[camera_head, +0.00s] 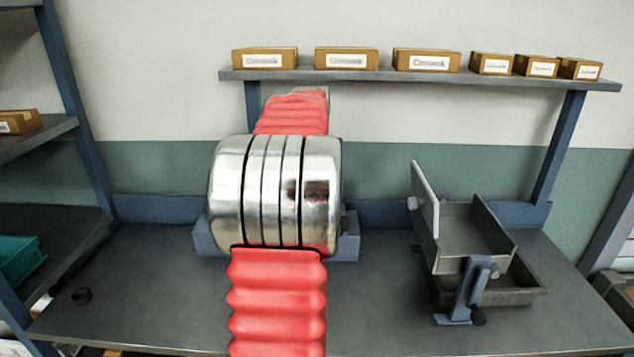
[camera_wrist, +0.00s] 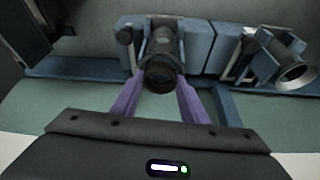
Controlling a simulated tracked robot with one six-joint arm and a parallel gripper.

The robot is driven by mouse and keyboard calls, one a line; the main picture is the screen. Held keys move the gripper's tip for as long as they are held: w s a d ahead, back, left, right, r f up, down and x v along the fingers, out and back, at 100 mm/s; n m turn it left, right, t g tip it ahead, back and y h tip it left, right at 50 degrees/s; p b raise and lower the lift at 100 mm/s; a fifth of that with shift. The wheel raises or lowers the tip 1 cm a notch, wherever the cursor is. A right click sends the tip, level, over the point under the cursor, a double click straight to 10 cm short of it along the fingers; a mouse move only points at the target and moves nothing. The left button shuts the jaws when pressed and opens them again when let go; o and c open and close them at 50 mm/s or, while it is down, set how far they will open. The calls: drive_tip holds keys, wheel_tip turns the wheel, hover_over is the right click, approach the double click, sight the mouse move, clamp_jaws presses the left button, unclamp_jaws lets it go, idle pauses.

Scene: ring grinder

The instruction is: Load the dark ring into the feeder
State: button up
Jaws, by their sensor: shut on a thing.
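The dark ring (camera_wrist: 160,76) is between the two purple fingers of my gripper (camera_wrist: 158,88) in the wrist view, and my gripper is shut on it. The ring is in front of a blue fixture (camera_wrist: 197,46) with upright parts around it, which may be the feeder. Whether the ring touches the fixture or sits in it cannot be told. In the head view my red and silver arm covers the middle, and my gripper and the held ring are hidden. Part of a blue base (camera_head: 347,240) shows behind the arm.
In the wrist view a shiny metal ring (camera_wrist: 297,75) sits at a blue holder on the right. Boxes (camera_head: 346,58) line the shelf.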

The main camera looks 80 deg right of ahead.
drive_tip(key=o, duration=1.2)
drive_tip(key=shift+f, duration=0.1)
drive_tip(key=v, duration=1.3)
drive_tip(key=shift+r, duration=0.45)
drive_tip(key=shift+a, duration=0.1)
